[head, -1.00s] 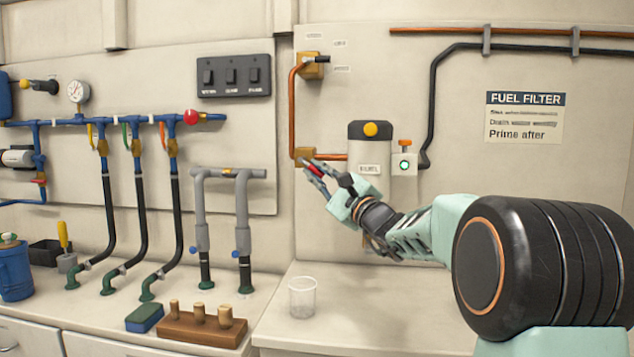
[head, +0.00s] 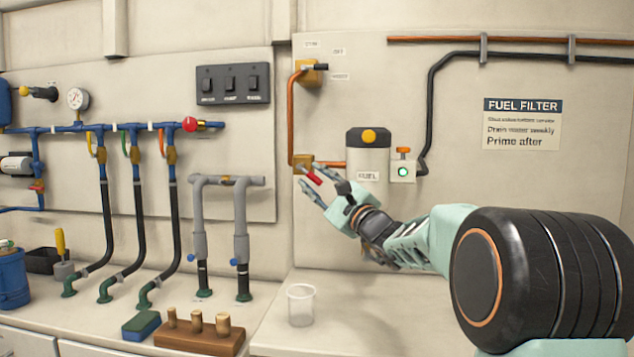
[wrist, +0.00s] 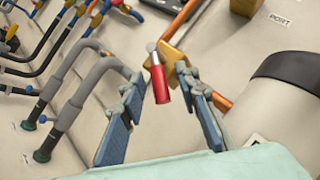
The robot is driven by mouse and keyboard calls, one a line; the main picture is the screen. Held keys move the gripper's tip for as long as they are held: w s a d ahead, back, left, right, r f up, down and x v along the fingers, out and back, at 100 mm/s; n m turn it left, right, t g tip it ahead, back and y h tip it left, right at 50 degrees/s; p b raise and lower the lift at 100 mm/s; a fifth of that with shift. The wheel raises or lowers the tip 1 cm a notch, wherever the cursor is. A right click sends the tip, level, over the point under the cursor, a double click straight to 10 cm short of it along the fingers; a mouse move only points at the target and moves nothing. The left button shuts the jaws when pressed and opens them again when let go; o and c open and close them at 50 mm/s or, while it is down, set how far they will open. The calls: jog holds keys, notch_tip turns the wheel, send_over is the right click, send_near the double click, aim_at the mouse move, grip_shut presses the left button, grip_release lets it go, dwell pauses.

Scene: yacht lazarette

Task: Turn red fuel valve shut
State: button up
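The fuel valve is a brass body (head: 302,160) on the copper pipe at the left of the fuel filter, with a red handle (head: 313,178) slanting down to the right. In the wrist view the red handle (wrist: 160,84) hangs from the brass body (wrist: 174,58), pointing nearly down. My gripper (head: 309,177) is at the handle, its fingers spread. In the wrist view the handle shows between the two fingers of my gripper (wrist: 163,88), with a gap on the left side and a smaller one on the right. The fingers do not appear closed on it.
The filter canister (head: 367,155) labelled FUEL stands just right of the valve. A small box with a green light (head: 403,171) is beside it. Grey pipes (head: 241,215) rise to the left. A clear cup (head: 301,305) stands on the counter below.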

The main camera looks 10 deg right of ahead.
jog(key=v, duration=1.2)
